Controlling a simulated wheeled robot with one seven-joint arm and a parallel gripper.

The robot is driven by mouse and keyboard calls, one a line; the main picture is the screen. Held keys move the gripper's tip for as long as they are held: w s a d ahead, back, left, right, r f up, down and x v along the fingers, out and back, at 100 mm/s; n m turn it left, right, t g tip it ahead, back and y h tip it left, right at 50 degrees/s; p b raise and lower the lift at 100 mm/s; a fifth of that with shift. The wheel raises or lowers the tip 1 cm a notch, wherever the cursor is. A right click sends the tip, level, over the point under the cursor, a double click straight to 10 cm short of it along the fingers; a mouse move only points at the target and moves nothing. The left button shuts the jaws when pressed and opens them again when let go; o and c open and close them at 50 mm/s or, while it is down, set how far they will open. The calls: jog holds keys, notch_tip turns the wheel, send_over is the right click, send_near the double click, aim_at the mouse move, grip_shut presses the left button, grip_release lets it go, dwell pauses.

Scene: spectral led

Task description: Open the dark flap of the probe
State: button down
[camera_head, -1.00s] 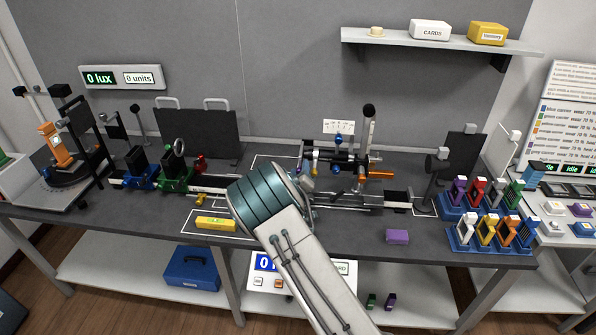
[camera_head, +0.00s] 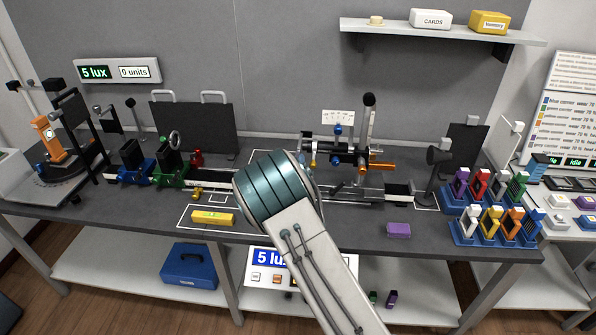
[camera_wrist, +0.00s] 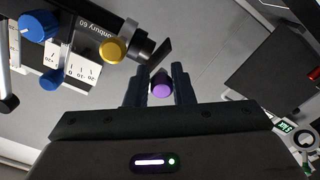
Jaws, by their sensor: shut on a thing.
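My gripper (camera_wrist: 160,88) shows in the wrist view with its two dark fingers closed on a small purple knob (camera_wrist: 162,86). A dark flat piece (camera_wrist: 156,60), which looks like the flap, stands tilted just beyond the fingertips. It is by the end of a black tube (camera_wrist: 88,27) with a yellow knob (camera_wrist: 113,49). I cannot tell how the purple knob joins the flap. In the head view my own arm hides the gripper and the flap. The wall display (camera_head: 120,71) reads 5 lux and 0 units.
Blue knobs and white scales (camera_wrist: 72,70) sit close left of my gripper in the wrist view. In the head view, the bench (camera_head: 300,222) carries a rail with blue and green carriers, a black-tube assembly (camera_head: 350,153), a yellow level (camera_head: 213,218) and a purple block (camera_head: 398,230).

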jog(key=shift+w+a+r+m+b, duration=0.1)
jog(key=shift+a+r+m+b, duration=0.5)
jog(key=shift+m+b, duration=2.3)
jog(key=shift+s+a+r+m+b, duration=0.1)
jog(key=shift+a+r+m+b, duration=0.55)
jog(key=shift+m+b, duration=2.2)
jog(key=shift+w+a+r+m+b, duration=0.1)
jog(key=shift+a+r+m+b, duration=0.5)
jog(key=shift+m+b, duration=2.3)
jog(key=shift+d+r+n+b, duration=0.2)
jog(key=shift+n+b, duration=0.95)
jog(key=shift+b, duration=0.1)
